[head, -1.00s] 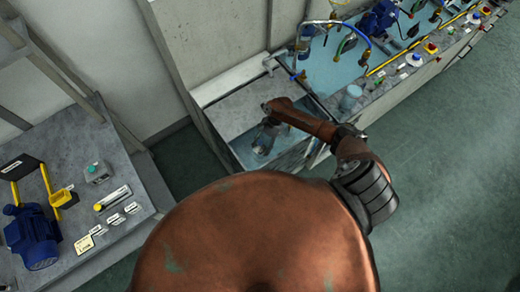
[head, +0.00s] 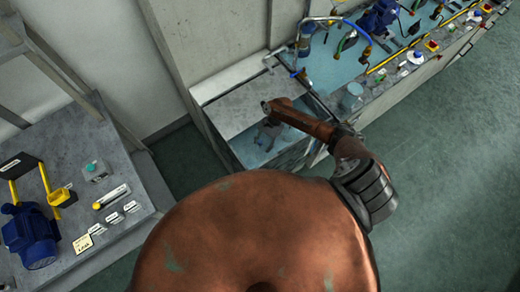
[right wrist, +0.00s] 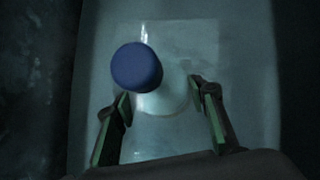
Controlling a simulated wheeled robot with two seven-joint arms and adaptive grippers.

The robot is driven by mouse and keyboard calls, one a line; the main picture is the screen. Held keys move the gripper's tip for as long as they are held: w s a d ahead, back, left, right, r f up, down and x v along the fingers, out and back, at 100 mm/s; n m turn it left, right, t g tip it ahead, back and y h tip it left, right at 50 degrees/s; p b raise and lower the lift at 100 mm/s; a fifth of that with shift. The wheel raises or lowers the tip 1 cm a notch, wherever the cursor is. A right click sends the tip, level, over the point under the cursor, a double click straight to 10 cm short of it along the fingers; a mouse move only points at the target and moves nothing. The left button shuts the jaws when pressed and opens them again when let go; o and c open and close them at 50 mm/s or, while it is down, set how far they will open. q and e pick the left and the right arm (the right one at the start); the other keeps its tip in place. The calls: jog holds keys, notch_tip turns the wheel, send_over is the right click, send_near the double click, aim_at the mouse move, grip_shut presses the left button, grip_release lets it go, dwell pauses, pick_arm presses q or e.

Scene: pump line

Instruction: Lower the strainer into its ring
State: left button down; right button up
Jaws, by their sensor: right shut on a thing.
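My right gripper (head: 267,136) reaches down into a water-filled basin (head: 250,152) at the end of the bench in the head view. In the right wrist view its two green-padded fingers (right wrist: 162,94) are shut on a pale, rounded body with a blue round end (right wrist: 137,66), which I take to be the strainer. The blue end sits left of centre, beyond the left fingertip. In the head view the gripper and arm hide the strainer. I cannot make out the ring in either view. My left gripper is not in view.
A grey slab (head: 240,105) borders the basin at the back. A clear jar (head: 350,97), hoses and a blue pump (head: 378,18) stand along the bench to the right. A separate table (head: 75,160) on the left holds a blue motor (head: 30,238).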

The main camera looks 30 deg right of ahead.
jog(key=o, duration=1.5)
jog(key=shift+c, duration=0.2)
jog(key=p+v, duration=0.4)
jog(key=v, duration=0.4)
jog(key=shift+p, duration=0.3)
jog(key=v, duration=1.2)
jog(key=shift+d, duration=0.1)
